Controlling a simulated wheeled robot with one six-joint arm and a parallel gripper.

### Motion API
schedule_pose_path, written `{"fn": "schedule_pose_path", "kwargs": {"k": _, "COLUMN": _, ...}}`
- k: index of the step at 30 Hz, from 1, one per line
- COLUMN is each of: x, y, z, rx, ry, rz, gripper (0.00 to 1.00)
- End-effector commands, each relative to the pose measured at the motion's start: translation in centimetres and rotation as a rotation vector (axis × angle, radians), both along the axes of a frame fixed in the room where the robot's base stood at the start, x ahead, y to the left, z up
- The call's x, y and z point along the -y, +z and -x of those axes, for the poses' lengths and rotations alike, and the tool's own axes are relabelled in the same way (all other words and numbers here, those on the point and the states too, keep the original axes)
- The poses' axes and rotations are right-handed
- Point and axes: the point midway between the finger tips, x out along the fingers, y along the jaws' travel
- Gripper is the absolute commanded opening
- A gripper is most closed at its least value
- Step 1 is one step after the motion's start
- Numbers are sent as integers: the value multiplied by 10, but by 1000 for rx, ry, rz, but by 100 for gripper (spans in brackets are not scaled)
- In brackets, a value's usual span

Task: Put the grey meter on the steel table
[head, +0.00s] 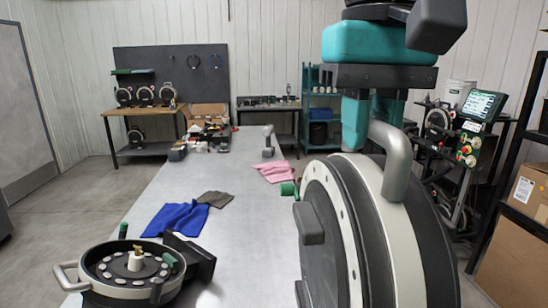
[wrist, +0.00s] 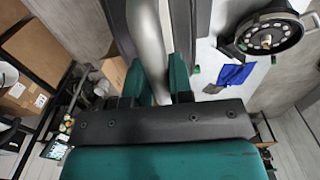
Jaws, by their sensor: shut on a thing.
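The grey meter (head: 375,235) is a large round dark-grey body with a pale ring, seen upright and close up at the right in the head view. My gripper (head: 360,135) is above it, its teal fingers shut on the thick grey handle. In the wrist view my gripper (wrist: 160,88) has that grey handle (wrist: 149,45) between its green fingers. The meter's lower edge is cut off, so I cannot tell whether it touches anything below. The steel table (head: 232,185) is a long pale surface running away from me, left of and partly behind the meter.
An open round meter part (head: 130,268) with a handle sits at the table's near left. A blue cloth (head: 177,218), a brown cloth (head: 216,199) and a pink cloth (head: 273,171) lie beyond. Boxes and tools crowd the far left. The table's middle is mostly bare. A control panel (head: 474,128) stands at right.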

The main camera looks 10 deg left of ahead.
Motion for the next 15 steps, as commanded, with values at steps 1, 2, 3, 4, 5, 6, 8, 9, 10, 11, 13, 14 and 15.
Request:
{"fn": "schedule_pose_path", "kwargs": {"k": 1, "x": -1, "y": 3, "z": 0, "rx": 6, "ry": 2, "rz": -6, "gripper": 0}}
{"fn": "schedule_pose_path", "kwargs": {"k": 2, "x": -1, "y": 2, "z": 0, "rx": 6, "ry": 2, "rz": -6, "gripper": 0}}
{"fn": "schedule_pose_path", "kwargs": {"k": 3, "x": -1, "y": 1, "z": 0, "rx": 5, "ry": 2, "rz": -5, "gripper": 0}}
{"fn": "schedule_pose_path", "kwargs": {"k": 4, "x": -1, "y": -2, "z": 0, "rx": 5, "ry": 2, "rz": -4, "gripper": 0}}
{"fn": "schedule_pose_path", "kwargs": {"k": 5, "x": -1, "y": -5, "z": 0, "rx": 4, "ry": 3, "rz": -3, "gripper": 0}}
{"fn": "schedule_pose_path", "kwargs": {"k": 6, "x": -1, "y": -10, "z": 0, "rx": 5, "ry": 3, "rz": -2, "gripper": 0}}
{"fn": "schedule_pose_path", "kwargs": {"k": 8, "x": -1, "y": -20, "z": 1, "rx": 4, "ry": 4, "rz": -2, "gripper": 0}}
{"fn": "schedule_pose_path", "kwargs": {"k": 9, "x": -1, "y": -27, "z": 1, "rx": 3, "ry": 3, "rz": -2, "gripper": 0}}
{"fn": "schedule_pose_path", "kwargs": {"k": 10, "x": -1, "y": -32, "z": 1, "rx": 3, "ry": 3, "rz": -2, "gripper": 0}}
{"fn": "schedule_pose_path", "kwargs": {"k": 11, "x": -1, "y": -38, "z": 1, "rx": 2, "ry": 3, "rz": -2, "gripper": 0}}
{"fn": "schedule_pose_path", "kwargs": {"k": 13, "x": -1, "y": -52, "z": 1, "rx": 2, "ry": 3, "rz": -2, "gripper": 0}}
{"fn": "schedule_pose_path", "kwargs": {"k": 14, "x": -1, "y": -58, "z": 1, "rx": 3, "ry": 3, "rz": -2, "gripper": 0}}
{"fn": "schedule_pose_path", "kwargs": {"k": 15, "x": -1, "y": -66, "z": 1, "rx": 3, "ry": 3, "rz": -2, "gripper": 0}}
